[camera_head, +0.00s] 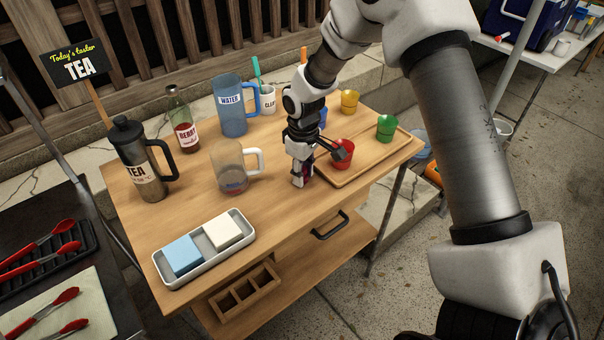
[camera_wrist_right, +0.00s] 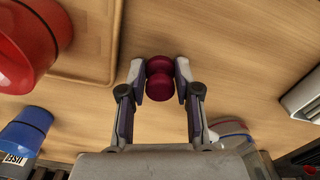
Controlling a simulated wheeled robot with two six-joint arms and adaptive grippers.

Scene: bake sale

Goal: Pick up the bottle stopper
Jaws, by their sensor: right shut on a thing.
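The bottle stopper (camera_wrist_right: 160,80) is a dark red, rounded piece with a narrow waist. In the right wrist view it sits between the two fingertips of my right gripper (camera_wrist_right: 160,76), which is shut on it. In the head view my right gripper (camera_head: 302,180) points down at the wooden table (camera_head: 205,205), between the clear mug (camera_head: 230,168) and the wooden tray (camera_head: 372,165). Only a bit of dark red shows between its fingers there. I cannot tell whether the stopper touches the table. My left gripper is not in view.
A red cup (camera_head: 342,154) on the tray is close to the right of my gripper. A berry bottle (camera_head: 182,122), water pitcher (camera_head: 231,108) and tea press (camera_head: 141,165) stand at the back and left. A sponge tray (camera_head: 206,262) lies at the front. Bare tabletop lies in front of the gripper.

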